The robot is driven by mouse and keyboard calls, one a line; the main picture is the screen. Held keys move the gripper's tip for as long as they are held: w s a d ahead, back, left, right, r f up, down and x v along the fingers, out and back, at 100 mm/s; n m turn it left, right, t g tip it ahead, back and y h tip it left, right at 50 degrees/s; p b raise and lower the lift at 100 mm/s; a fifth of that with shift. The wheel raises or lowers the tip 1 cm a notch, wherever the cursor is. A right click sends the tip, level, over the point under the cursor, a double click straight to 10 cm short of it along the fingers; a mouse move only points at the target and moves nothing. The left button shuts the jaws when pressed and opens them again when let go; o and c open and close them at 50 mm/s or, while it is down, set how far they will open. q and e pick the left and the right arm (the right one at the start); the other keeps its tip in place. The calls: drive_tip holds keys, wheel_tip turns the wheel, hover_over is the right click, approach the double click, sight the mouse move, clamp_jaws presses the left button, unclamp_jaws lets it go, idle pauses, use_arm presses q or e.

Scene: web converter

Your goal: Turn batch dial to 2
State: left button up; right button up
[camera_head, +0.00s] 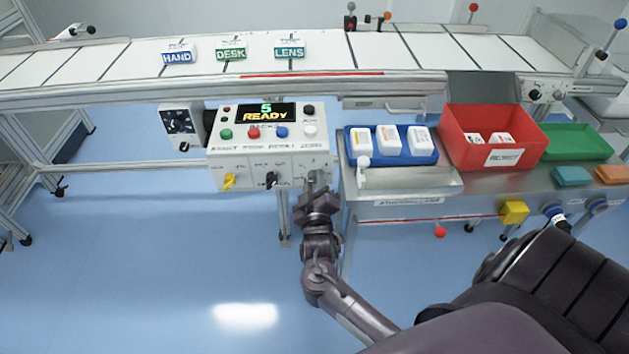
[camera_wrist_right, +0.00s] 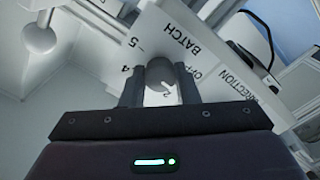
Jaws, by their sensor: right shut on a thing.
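The batch dial is a grey round knob, seen in the right wrist view (camera_wrist_right: 160,74) below the BATCH label, with 4, 5 and a 2 marked around it. My right gripper (camera_head: 314,180) is at the lower right of the white control panel (camera_head: 242,148) and hides the dial in the head view. In the right wrist view, its two fingers (camera_wrist_right: 159,88) are shut on the knob from both sides. I cannot tell clearly where the dial's pointer stands. The panel display (camera_head: 265,113) reads a green 5 over READY. My left gripper is not in view.
A yellow switch (camera_head: 230,181) and a black switch (camera_head: 271,180) sit left of my gripper on the panel front. A side table at right bears a blue tray (camera_head: 424,158), red bin (camera_head: 516,118) and green tray (camera_head: 590,142). The conveyor (camera_head: 120,62) runs behind; floor below is open.

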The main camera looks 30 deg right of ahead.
drive_tip(key=m, duration=0.3)
drive_tip(key=shift+m+p, duration=0.3)
drive_tip(key=m, duration=0.2)
drive_tip(key=shift+m, duration=0.3)
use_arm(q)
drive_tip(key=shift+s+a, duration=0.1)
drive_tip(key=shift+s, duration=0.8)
use_arm(e)
drive_tip(key=shift+m, duration=0.5)
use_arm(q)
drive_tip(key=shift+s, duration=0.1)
